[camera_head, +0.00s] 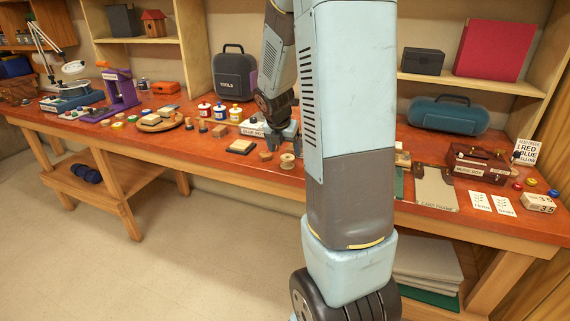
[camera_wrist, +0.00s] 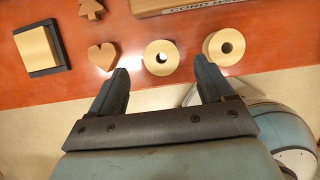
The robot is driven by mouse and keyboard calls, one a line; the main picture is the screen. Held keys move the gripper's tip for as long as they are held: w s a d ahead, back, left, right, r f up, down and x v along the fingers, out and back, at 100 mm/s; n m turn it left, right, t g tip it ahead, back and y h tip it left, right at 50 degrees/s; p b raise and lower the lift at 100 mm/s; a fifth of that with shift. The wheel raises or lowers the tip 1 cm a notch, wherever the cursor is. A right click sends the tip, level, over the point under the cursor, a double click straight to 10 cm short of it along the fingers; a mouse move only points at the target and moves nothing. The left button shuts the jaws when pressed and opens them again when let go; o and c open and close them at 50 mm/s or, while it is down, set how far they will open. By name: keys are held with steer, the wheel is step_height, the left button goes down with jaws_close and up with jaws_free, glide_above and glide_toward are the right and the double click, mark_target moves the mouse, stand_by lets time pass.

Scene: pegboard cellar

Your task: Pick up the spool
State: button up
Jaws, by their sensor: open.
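A pale wooden spool (camera_head: 287,160) stands near the front edge of the red-brown workbench (camera_head: 210,166) in the head view. By order along the bench, the first seems to be the spool; the second is hidden behind my arm in the head view. My gripper (camera_wrist: 161,70) is open and empty, its fingers pointing toward the first piece without holding it. It also shows in the head view (camera_head: 284,136).
A heart-shaped block (camera_wrist: 103,56) lies left of the round pieces, then a dark pad with a pale block (camera_wrist: 40,47). A tree-shaped piece (camera_wrist: 92,9) and a labelled box (camera_wrist: 190,5) lie farther back. The bench edge is close to my fingers.

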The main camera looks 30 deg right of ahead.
mark_target(288, 157)
steer(key=shift+x, duration=2.8)
steer(key=shift+s, duration=0.1)
steer(key=c, duration=1.1)
